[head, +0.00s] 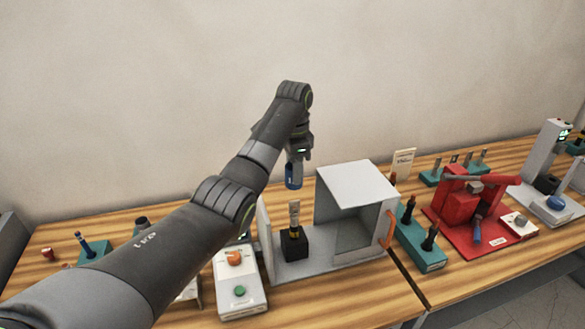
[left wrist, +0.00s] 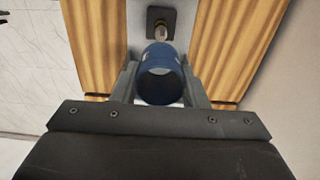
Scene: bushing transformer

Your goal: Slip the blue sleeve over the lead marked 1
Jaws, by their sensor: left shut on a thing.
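The blue sleeve (head: 292,178) is held in my left gripper (head: 296,163), which is shut on it. In the head view it hangs upright above a black block (head: 294,246) that carries an upright brass-tipped lead (head: 294,215). The sleeve is apart from the lead, with a gap between them. In the left wrist view the blue sleeve (left wrist: 161,77) sits between the fingers, its open bore facing the camera, and the lead (left wrist: 160,31) shows just beyond its rim. I cannot read any number on the lead. My right gripper is not in view.
The block stands on a grey fixture with an upright panel and a boxy cover (head: 362,184) at its right. A white control box (head: 240,283) with orange and green knobs stands at left. A teal rack (head: 421,241) and red press (head: 468,211) are at right.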

